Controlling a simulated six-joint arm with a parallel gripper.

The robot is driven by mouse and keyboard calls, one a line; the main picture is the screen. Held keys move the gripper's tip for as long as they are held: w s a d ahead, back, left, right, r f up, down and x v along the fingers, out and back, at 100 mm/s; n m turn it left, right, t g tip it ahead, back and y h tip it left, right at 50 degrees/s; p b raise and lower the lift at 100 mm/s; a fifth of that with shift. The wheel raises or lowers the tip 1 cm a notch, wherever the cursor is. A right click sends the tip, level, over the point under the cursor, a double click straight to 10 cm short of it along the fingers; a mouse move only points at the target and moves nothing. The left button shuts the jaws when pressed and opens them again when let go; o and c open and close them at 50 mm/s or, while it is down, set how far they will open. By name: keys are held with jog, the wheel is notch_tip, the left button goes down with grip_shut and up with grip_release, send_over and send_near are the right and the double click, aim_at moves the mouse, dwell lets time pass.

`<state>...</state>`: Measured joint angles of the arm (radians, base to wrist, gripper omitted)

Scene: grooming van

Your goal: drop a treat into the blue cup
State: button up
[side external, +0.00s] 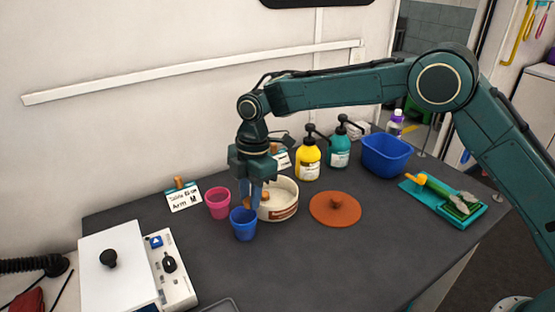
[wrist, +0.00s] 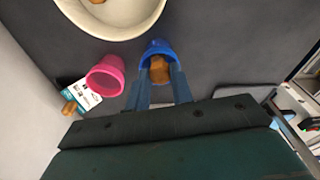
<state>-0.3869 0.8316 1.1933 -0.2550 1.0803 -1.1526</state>
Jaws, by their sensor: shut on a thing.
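The blue cup (side external: 243,225) stands upright on the dark counter, and its rim also shows in the wrist view (wrist: 157,46). My gripper (side external: 251,202) points down over the cup's mouth. Its blue fingers are shut on a brown treat (wrist: 159,70), which sits between the fingertips at the cup's opening. The fingers hide part of the cup in the wrist view. I cannot tell how far the treat is inside the rim. A cream bowl (side external: 287,190) stands just behind the cup, with a treat (side external: 265,197) in it.
A pink cup (side external: 218,206) stands close to the left of the blue cup. An orange lid (side external: 335,208) lies to the right. Yellow (side external: 308,161) and teal (side external: 339,149) pump bottles and a blue tub (side external: 386,155) stand behind. A scale (side external: 160,265) is at front left. The front middle counter is clear.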

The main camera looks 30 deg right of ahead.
jog(key=shift+f, duration=0.95)
jog(key=o, duration=1)
jog(key=shift+r, duration=0.1)
jog(key=shift+w+d+r, duration=0.1)
jog(key=shift+d+r, duration=0.2)
jog(key=shift+r, duration=1.95)
jog(key=shift+w+d+r, duration=0.1)
jog(key=shift+d+r, duration=0.15)
jog(key=shift+r, duration=1.95)
jog(key=shift+d+r, duration=0.3)
jog(key=shift+r, duration=1.95)
